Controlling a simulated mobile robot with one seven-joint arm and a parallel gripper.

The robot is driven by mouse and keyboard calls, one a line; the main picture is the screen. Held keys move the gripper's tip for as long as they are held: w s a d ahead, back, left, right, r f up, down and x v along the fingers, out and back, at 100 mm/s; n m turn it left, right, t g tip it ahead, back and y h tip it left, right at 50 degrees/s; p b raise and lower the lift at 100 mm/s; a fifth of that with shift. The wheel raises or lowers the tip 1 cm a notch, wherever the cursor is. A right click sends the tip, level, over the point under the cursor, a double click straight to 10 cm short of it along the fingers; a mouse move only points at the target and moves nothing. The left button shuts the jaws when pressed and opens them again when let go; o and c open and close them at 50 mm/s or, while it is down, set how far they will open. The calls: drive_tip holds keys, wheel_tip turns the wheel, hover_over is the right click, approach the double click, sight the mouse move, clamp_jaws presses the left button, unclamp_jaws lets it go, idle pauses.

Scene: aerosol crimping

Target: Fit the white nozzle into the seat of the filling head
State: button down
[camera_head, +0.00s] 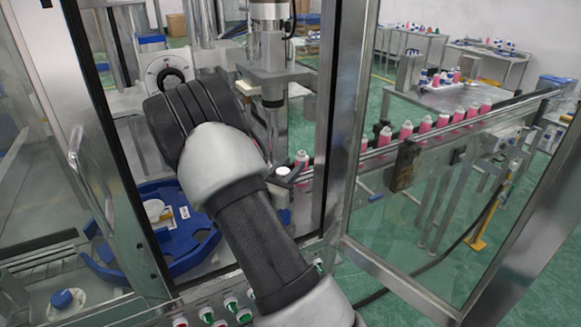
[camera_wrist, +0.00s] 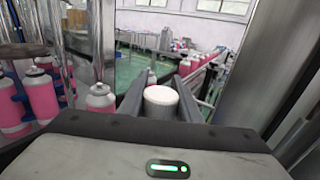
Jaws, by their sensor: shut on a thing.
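My gripper (camera_wrist: 160,98) is shut on the white nozzle (camera_wrist: 161,96), a short white cylinder with a flat round top, held between the two dark fingers in the wrist view. In the head view the nozzle (camera_head: 284,171) shows as a small white disc beyond my arm, inside the machine's open door. The filling head (camera_head: 270,52) is the metal assembly hanging above and slightly left of the nozzle. A clear gap separates them in the picture. Its seat cannot be made out, and my arm covers part of the space below it.
Pink cans (camera_head: 425,125) stand in a row on the conveyor (camera_head: 385,150) to the right; more pink cans (camera_wrist: 40,95) are left in the wrist view. The steel door post (camera_head: 345,110) stands close on the right.

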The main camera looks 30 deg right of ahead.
drive_tip(key=shift+f+b, duration=0.7)
drive_tip(key=shift+f, duration=0.25)
drive_tip(key=c, duration=1.2)
unclamp_jaws()
drive_tip(key=b+v, duration=0.1)
drive_tip(key=v, duration=1.6)
drive_tip(key=shift+s+a, duration=0.15)
drive_tip(key=shift+a, duration=0.05)
